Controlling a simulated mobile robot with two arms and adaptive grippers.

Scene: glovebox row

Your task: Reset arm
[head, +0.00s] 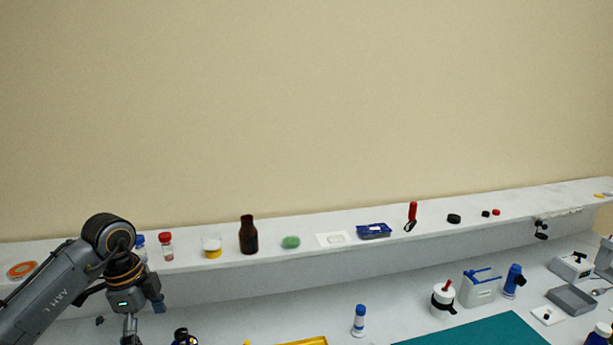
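My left arm reaches in from the lower left, bent at the elbow. My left gripper (130,330) points down at the bottom edge, over the grey bench. Its fingertips are cut off by the frame, so I cannot tell whether it is open or holds anything. My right arm and gripper are not in view.
A raised shelf (340,252) runs along the wall with a brown bottle (248,236), a green lump (291,242) and a blue tray (374,231). Below are a blue-capped vial (359,321), a teal mat (478,333), a yellow tray edge (305,342) and a grey tray (571,299).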

